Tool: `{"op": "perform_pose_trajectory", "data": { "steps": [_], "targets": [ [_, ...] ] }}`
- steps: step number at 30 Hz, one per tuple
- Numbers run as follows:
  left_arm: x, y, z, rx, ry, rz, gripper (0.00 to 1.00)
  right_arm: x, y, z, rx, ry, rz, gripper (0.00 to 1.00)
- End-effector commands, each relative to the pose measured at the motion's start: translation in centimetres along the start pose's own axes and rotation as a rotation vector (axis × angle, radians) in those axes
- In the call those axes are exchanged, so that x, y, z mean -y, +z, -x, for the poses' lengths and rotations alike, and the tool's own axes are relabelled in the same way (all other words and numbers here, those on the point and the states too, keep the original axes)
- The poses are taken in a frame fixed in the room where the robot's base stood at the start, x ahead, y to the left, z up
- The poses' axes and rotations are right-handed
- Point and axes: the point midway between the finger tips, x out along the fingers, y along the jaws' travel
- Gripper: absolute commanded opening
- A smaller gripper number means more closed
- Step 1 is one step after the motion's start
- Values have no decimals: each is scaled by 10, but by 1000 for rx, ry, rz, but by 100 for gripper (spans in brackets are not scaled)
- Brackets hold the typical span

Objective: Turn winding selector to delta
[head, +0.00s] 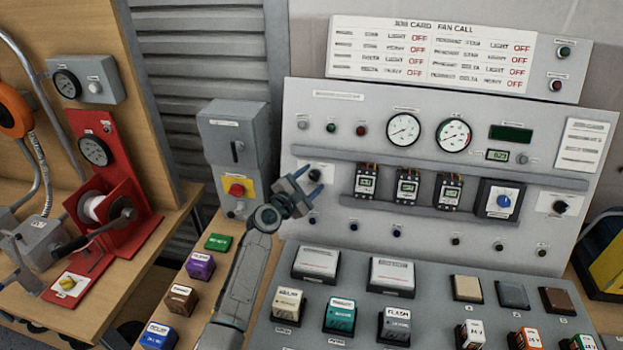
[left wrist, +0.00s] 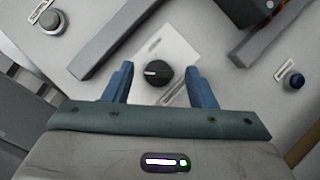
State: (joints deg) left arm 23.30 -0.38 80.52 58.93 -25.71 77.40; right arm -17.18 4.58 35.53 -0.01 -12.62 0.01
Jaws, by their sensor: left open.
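My left gripper (head: 309,180) is open in front of the left part of the grey panel. In the left wrist view its two blue fingers (left wrist: 162,82) stand on either side of a round black knob (left wrist: 158,73) with a white pointer mark, on a white plate. The knob lies between the fingertips; I cannot tell whether they touch it. In the head view this knob (head: 315,174) is partly hidden by the gripper. Its label is too small to read, so I cannot confirm it is the winding selector. My right gripper is not in view.
Grey rails (head: 440,203) with several small modules run right of the knob. A blue dial (head: 503,201) and another black knob (head: 560,207) sit farther right. A grey box with a red button (head: 237,189) stands left. Labelled blocks (head: 340,315) fill the desk below.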

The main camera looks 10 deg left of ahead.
Motion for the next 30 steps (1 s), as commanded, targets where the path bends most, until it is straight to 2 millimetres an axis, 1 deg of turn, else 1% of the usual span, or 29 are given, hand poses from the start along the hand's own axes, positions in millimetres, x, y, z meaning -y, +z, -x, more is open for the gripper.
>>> {"op": "perform_pose_trajectory", "data": {
  "steps": [1, 4, 12, 13, 14, 15, 19, 20, 30],
  "targets": [
    [0, 1, -4, 0, 0, 0, 51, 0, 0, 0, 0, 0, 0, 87],
    [0, 0, -8, 0, 0, 0, 51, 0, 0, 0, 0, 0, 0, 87],
    [0, 0, -9, 0, 0, -1, 51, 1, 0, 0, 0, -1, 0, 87],
    [0, 0, -9, 0, 0, -1, 48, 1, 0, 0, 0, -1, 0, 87],
    [0, 0, -9, 0, 0, -1, 42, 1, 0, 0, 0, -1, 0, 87],
    [0, 0, -9, 0, 0, -1, 34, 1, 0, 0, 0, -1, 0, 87],
    [0, 0, -9, 0, 0, -1, 8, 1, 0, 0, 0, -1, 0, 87],
    [0, 0, -9, 0, 0, -1, 7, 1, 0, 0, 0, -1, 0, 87],
    [-1, 0, -9, -1, -23, -42, 7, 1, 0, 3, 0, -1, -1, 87]
  ]
}}
